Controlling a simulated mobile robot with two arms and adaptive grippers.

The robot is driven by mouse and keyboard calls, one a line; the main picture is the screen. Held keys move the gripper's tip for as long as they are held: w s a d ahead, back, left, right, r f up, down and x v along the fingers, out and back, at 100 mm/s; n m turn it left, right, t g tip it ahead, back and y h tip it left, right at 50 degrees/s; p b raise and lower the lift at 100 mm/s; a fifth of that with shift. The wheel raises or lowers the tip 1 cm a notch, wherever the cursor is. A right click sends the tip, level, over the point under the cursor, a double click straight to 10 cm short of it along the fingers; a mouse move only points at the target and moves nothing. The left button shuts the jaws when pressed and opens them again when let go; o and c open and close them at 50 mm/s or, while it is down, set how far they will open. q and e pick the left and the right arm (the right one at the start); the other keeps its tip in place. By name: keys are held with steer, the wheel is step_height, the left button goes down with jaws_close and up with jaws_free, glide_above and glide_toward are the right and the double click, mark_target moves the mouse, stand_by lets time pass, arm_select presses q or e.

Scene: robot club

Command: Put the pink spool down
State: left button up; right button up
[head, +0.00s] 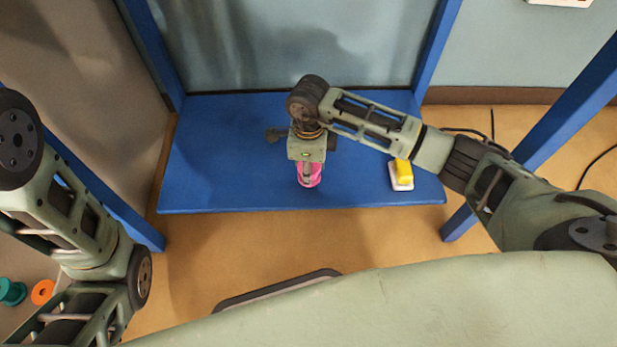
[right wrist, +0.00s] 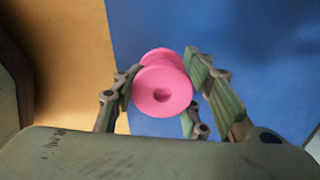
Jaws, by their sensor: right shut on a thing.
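The pink spool (head: 310,177) is at my right gripper (head: 308,170), over the blue shelf (head: 230,170) near its front edge in the head view. In the right wrist view the pink spool (right wrist: 163,86) sits between the fingers of my right gripper (right wrist: 165,92), which is shut on it. The blue surface and a strip of tan floor show beyond it. I cannot tell whether the spool touches the shelf. My left arm comes in at the left of the head view, but its gripper is out of view.
A yellow and white block-like object (head: 402,175) lies on the shelf to the right of the spool. Blue posts (head: 430,55) frame the shelf. A teal spool (head: 12,292) and an orange ring-like spool (head: 43,292) are at the lower left. The shelf's left part is clear.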

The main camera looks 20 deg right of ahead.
steer(key=shift+f+b, duration=0.8)
steer(key=shift+f, duration=0.7)
steer(key=shift+f, duration=0.15)
steer(key=o, duration=1.3)
